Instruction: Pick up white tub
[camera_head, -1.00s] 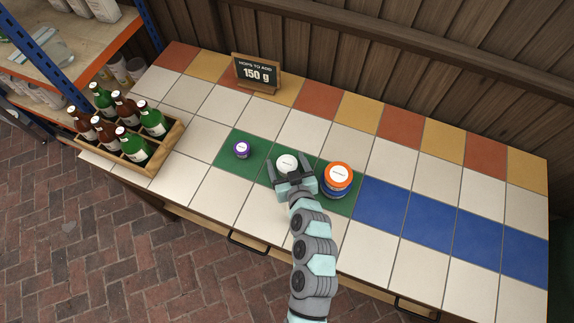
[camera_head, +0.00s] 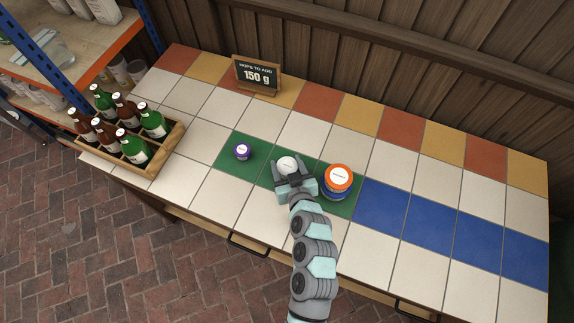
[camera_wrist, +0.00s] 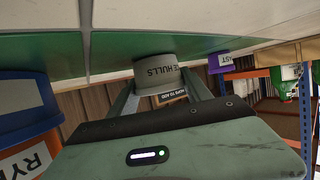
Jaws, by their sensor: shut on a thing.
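The white tub (camera_head: 287,164) stands on the middle green tile of the counter in the head view, its round white lid facing up. In the wrist view the tub (camera_wrist: 157,74) appears upside down with dark lettering on its side, touching or very near the tile. My gripper (camera_head: 291,172) is shut on the tub, with one finger on each side of it; the fingers also show in the wrist view (camera_wrist: 160,92). The gripper hides the tub's near side in the head view.
An orange-lidded blue tub (camera_head: 338,178) stands close on the right. A small purple tub (camera_head: 242,151) stands to the left. A bottle crate (camera_head: 165,150) is at the far left, and a sign (camera_head: 257,75) reading 150 g at the back. Blue tiles (camera_head: 430,219) on the right are clear.

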